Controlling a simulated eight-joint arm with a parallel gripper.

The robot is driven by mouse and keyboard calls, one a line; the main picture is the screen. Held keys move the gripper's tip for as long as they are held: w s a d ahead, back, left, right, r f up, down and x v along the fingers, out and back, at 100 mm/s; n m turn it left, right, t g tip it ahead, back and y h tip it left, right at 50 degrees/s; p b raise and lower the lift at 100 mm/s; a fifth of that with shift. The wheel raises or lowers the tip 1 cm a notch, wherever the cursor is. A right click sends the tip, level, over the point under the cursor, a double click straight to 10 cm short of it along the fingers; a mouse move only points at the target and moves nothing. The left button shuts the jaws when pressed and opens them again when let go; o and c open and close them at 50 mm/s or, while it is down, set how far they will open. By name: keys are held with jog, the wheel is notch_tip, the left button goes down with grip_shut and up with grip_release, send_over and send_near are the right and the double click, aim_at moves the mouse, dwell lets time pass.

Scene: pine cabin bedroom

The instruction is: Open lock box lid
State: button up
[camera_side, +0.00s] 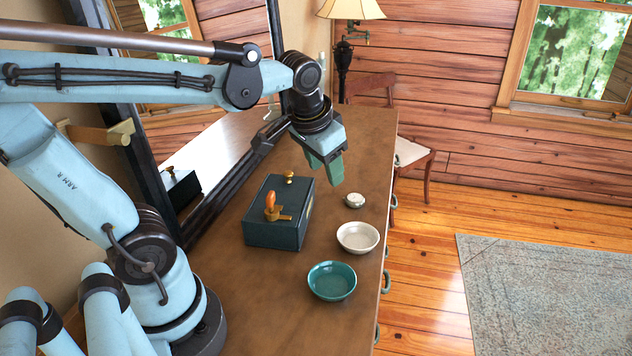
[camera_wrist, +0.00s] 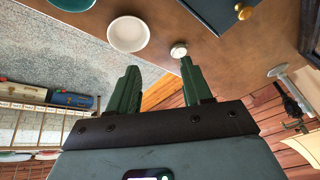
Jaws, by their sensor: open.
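The lock box (camera_side: 276,232) is a dark teal box with its lid shut, standing on the wooden dresser top. On its lid are a small brass knob (camera_side: 290,179) and a brass fitting with an orange-brown handle (camera_side: 272,205). My gripper (camera_side: 332,180) is open and empty, pointing down, to the right of the box's far end and apart from it. In the wrist view, my two green fingers (camera_wrist: 158,82) are spread with nothing between them. The box's corner (camera_wrist: 215,12) and knob (camera_wrist: 243,12) show at the top right there.
A small pale round object (camera_side: 354,201), a white bowl (camera_side: 358,238) and a teal bowl (camera_side: 332,281) stand right of the box, near the edge of the dresser (camera_side: 225,313). A mirror (camera_side: 215,145) stands behind the box at the left. A chair (camera_side: 408,150) is beyond.

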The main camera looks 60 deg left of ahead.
aim_at(289, 172)
jog(key=w+a+r+n+g+y, duration=0.25)
jog(key=a+g, duration=0.35)
jog(key=a, duration=0.6)
jog(key=shift+n+h, duration=0.25)
jog(key=shift+n, duration=0.1)
jog(key=x, duration=1.2)
jog(key=shift+w+d+f, duration=0.1)
jog(key=shift+w, duration=0.15)
grip_shut()
